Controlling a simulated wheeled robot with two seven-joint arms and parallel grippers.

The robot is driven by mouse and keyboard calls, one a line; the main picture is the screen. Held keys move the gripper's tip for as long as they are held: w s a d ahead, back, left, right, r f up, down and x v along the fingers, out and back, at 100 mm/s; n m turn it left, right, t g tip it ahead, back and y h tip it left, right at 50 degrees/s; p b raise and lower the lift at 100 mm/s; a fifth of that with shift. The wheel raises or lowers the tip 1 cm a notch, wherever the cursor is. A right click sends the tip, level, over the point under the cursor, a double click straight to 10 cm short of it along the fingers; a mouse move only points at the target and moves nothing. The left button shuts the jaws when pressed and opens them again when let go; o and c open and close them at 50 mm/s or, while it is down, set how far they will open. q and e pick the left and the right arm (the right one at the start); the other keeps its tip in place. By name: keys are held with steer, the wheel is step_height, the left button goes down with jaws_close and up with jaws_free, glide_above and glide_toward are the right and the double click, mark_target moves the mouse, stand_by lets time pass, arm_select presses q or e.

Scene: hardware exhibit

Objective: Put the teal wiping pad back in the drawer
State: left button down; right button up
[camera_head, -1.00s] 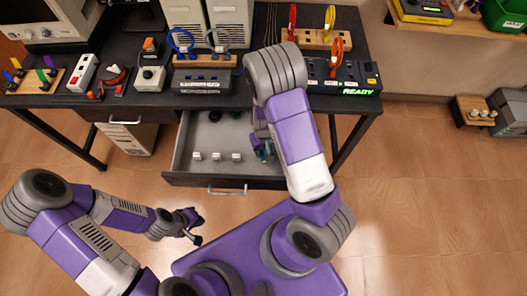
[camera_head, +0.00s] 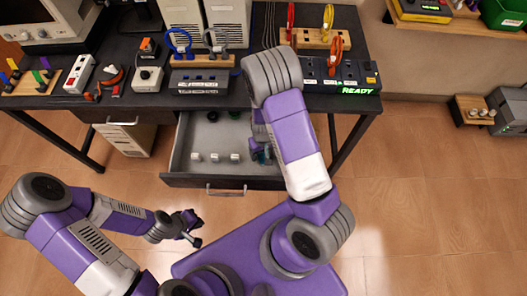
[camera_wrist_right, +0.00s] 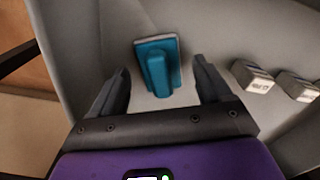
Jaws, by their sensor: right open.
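The teal wiping pad (camera_wrist_right: 157,68) lies on the grey floor of the open drawer (camera_head: 186,179) in the right wrist view. It is a flat teal plate with a raised grip along its middle. My right gripper (camera_wrist_right: 161,78) is open and empty of it, with one finger on each side of the pad's near part and a gap to both. In the head view only a small teal bit shows by my right gripper (camera_head: 262,152), and my arm covers the drawer's right side. My left gripper (camera_head: 196,228) is open and empty, over the floor left of my base.
Several small white blocks (camera_head: 215,157) stand in the drawer, left of my right gripper; two show in the right wrist view (camera_wrist_right: 252,77). Dark round items lie at the drawer's back. The black desk (camera_head: 230,103) above holds tools and devices.

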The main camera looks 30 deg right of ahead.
step_height(320, 180, up, 12)
steer(key=p, duration=0.4)
stand_by(0.4)
